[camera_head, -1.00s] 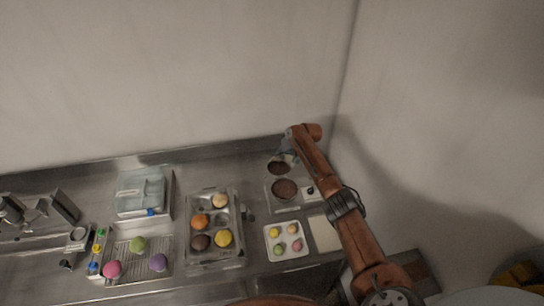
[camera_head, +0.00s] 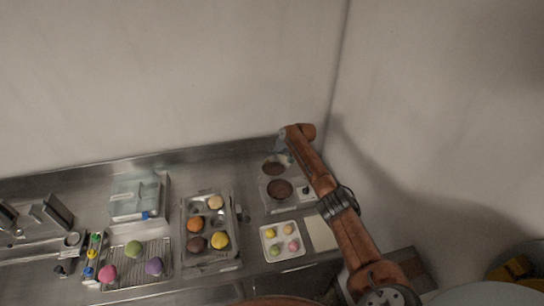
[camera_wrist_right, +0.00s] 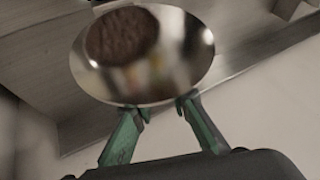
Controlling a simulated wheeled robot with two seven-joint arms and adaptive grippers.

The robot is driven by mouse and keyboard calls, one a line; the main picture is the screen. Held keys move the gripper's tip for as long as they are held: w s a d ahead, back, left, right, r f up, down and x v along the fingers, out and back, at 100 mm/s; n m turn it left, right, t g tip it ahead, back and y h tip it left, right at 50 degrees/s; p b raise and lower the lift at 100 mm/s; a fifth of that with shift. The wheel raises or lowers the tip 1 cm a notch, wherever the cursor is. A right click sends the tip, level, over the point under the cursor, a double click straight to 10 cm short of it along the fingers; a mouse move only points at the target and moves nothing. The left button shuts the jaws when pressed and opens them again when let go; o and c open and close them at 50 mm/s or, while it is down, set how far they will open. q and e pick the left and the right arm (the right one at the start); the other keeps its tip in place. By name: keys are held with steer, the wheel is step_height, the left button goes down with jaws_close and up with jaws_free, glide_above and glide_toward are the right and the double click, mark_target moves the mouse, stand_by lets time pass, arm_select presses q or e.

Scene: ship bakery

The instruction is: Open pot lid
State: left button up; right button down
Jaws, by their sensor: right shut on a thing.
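The pot (camera_head: 280,190) stands at the right part of the counter with its dark brown contents uncovered. The shiny round lid (camera_head: 274,167) is tilted up just behind the pot, with a brown patch on its face. In the right wrist view the lid (camera_wrist_right: 172,80) fills the upper middle, its brown patch looking like a reflection. My right gripper (camera_wrist_right: 164,105) is shut on the lid's near edge with green fingertips. My left gripper is not in view.
A white tray with small macarons (camera_head: 268,248) and a pale square board (camera_head: 321,232) lie in front of the pot. A metal tray of round pastries (camera_head: 208,258), a rack with coloured macarons (camera_head: 122,268) and a glassy box (camera_head: 135,196) stand left. Walls close off the back and right.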

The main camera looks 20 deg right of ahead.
steer(key=shift+w+d+r, duration=0.1)
steer(key=shift+d+r, duration=0.2)
steer(key=shift+d, duration=0.2)
steer(key=c, duration=2.3)
jaws_free()
steer(key=o, duration=0.3)
steer(key=shift+f, duration=0.15)
steer(key=shift+o, duration=0.6)
steer(key=shift+a, duration=0.2)
steer(key=v, duration=1.2)
steer(key=shift+f, duration=0.1)
